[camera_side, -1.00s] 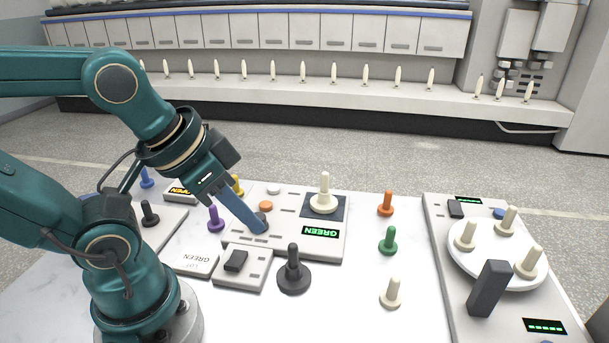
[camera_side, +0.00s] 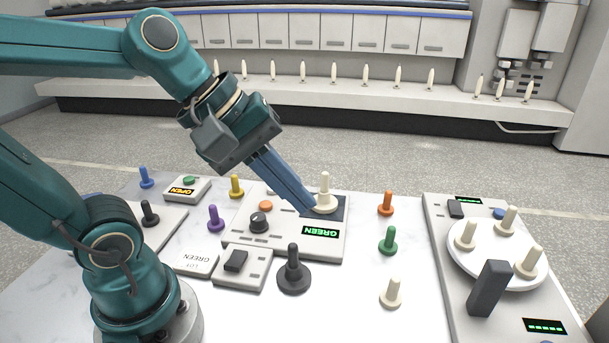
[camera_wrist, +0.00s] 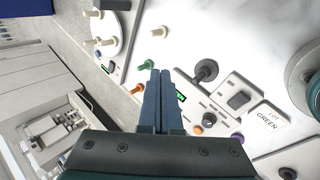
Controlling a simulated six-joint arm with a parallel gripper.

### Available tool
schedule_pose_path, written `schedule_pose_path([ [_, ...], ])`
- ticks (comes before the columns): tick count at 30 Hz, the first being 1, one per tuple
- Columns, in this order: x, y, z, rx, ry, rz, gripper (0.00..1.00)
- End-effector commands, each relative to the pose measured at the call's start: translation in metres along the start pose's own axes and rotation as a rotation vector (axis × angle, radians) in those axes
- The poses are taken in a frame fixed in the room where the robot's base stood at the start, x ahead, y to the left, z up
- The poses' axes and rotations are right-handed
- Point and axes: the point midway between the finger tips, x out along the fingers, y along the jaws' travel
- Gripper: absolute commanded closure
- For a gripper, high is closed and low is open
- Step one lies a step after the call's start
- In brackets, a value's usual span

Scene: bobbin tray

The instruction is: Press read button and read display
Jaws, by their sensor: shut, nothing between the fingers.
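My gripper (camera_side: 311,210) is shut and empty, its blue fingers pointing down and right. In the side view its tips are just left of a cream bobbin (camera_side: 325,195) on the dark pad (camera_side: 338,213) of the middle panel (camera_side: 281,248); touching or apart I cannot tell. In the wrist view the fingertips (camera_wrist: 160,72) are together. The panel's display (camera_side: 320,232) reads GREEN, upside down in the side view. The panel also has a dark dial knob (camera_side: 259,222) and an orange button (camera_side: 265,206). No button is legibly marked read.
A box at the left has a green button (camera_side: 189,181) and an OPEN display (camera_side: 181,191). The right station (camera_side: 462,320) has a white plate with bobbins and a blue button (camera_side: 499,213).

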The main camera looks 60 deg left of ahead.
Motion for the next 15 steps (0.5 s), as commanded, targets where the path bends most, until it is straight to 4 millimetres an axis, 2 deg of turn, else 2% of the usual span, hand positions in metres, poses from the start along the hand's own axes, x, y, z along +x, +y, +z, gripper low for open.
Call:
schedule_pose_path([
  [1, 0.004, 0.01, -0.009, -0.182, -0.014, 0.013, 1.0],
  [5, 0.012, 0.036, -0.04, -0.703, -0.055, 0.06, 1.0],
  [9, 0.022, 0.053, -0.093, -1.274, -0.092, 0.119, 1.0],
  [12, 0.028, 0.054, -0.138, -1.648, -0.116, 0.171, 1.0],
  [15, 0.033, 0.044, -0.185, -1.978, -0.136, 0.23, 1.0],
])
